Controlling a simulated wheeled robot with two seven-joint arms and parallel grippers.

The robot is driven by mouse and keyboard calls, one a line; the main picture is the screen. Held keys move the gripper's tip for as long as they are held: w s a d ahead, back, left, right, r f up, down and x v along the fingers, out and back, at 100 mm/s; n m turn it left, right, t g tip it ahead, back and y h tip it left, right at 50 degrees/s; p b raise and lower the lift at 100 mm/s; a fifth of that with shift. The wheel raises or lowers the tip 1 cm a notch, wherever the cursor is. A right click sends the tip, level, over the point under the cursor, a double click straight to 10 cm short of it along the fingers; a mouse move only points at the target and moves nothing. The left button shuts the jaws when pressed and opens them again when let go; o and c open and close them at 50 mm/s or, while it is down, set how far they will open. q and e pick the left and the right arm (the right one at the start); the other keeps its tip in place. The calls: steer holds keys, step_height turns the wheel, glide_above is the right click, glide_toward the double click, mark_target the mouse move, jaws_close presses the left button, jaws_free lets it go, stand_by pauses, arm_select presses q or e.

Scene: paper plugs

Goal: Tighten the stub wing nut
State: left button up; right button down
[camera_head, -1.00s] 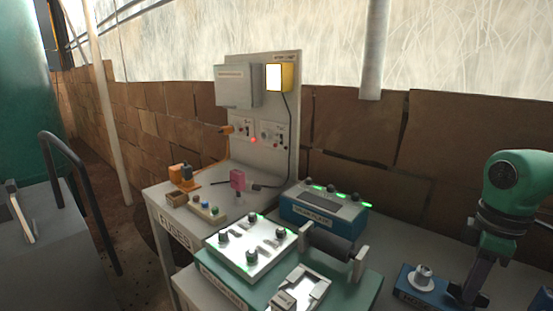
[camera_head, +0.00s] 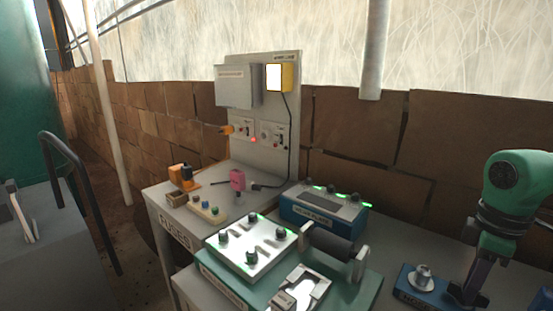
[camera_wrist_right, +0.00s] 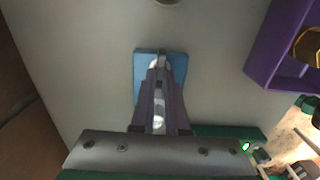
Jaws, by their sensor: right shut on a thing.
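My right gripper (camera_head: 462,294) points down at the blue base (camera_head: 424,288) at the lower right of the head view. In the right wrist view its two dark fingers (camera_wrist_right: 160,60) are closed together over a blue block (camera_wrist_right: 175,62). A small shiny metal piece shows between them; I take it for the stub wing nut, mostly hidden by the fingers. A silver knob-like fitting on a round collar (camera_head: 423,276) stands upright on the blue base, left of the gripper and apart from it. My left gripper is not in view.
Left of the gripper stands a green fixture (camera_head: 366,296) with a dark roller (camera_head: 330,242) and a white knob panel (camera_head: 250,240). A blue box (camera_head: 322,208) with green lights is behind. The right wrist view shows a purple tray (camera_wrist_right: 262,65) at the right.

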steer(key=shift+w, duration=0.1)
stand_by(0.5)
steer(key=shift+m+b, duration=0.5)
steer(key=shift+m, duration=0.4)
steer(key=shift+r+m, duration=0.1)
steer(key=shift+m, duration=0.8)
steer(key=c, duration=1)
jaws_free()
step_height(320, 180, up, 4)
steer(key=p, duration=0.2)
steer(key=shift+p, duration=0.4)
